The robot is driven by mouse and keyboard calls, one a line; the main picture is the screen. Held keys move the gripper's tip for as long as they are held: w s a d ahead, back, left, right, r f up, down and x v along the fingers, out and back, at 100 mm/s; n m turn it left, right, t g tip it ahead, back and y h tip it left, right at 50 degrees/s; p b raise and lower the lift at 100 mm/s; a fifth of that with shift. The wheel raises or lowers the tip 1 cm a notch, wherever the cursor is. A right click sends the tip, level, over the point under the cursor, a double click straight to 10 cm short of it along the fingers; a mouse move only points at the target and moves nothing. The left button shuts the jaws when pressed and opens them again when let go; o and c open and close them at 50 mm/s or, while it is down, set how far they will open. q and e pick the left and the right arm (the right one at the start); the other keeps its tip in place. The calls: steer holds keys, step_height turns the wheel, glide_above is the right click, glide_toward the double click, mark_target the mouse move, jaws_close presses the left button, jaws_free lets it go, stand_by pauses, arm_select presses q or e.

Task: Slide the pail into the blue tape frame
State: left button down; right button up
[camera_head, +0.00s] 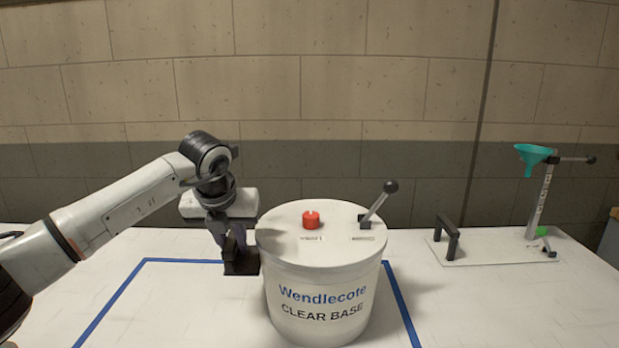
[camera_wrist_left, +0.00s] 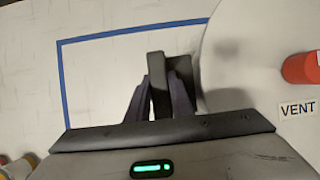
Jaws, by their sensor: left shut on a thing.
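The white pail (camera_head: 320,290), marked Wendlecote CLEAR BASE, stands upright on the white table. Its lid carries a red cap (camera_head: 311,219) and a lever with a dark ball (camera_head: 391,187). The blue tape frame (camera_head: 108,307) lies on the table; its left, back and right strips show around the pail, which stands toward its right side. The front strip is out of view. My left gripper (camera_head: 233,245) is at the pail's left side, shut on a dark handle (camera_wrist_left: 156,68). The pail (camera_wrist_left: 235,60) and frame (camera_wrist_left: 63,85) also show in the left wrist view. My right gripper is not in view.
A flat plate (camera_head: 480,250) at the right bears a black handle bar (camera_head: 447,238) and a post with a teal funnel (camera_head: 534,155). A wall stands behind the table. Small coloured items (camera_wrist_left: 30,160) show at the wrist view's lower left. Table inside the frame's left part is clear.

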arm_select(q)
steer(key=shift+w, duration=0.3)
steer(key=c, duration=1.5)
jaws_free()
steer(key=shift+s+a+f, duration=0.1)
steer(key=shift+f, duration=0.1)
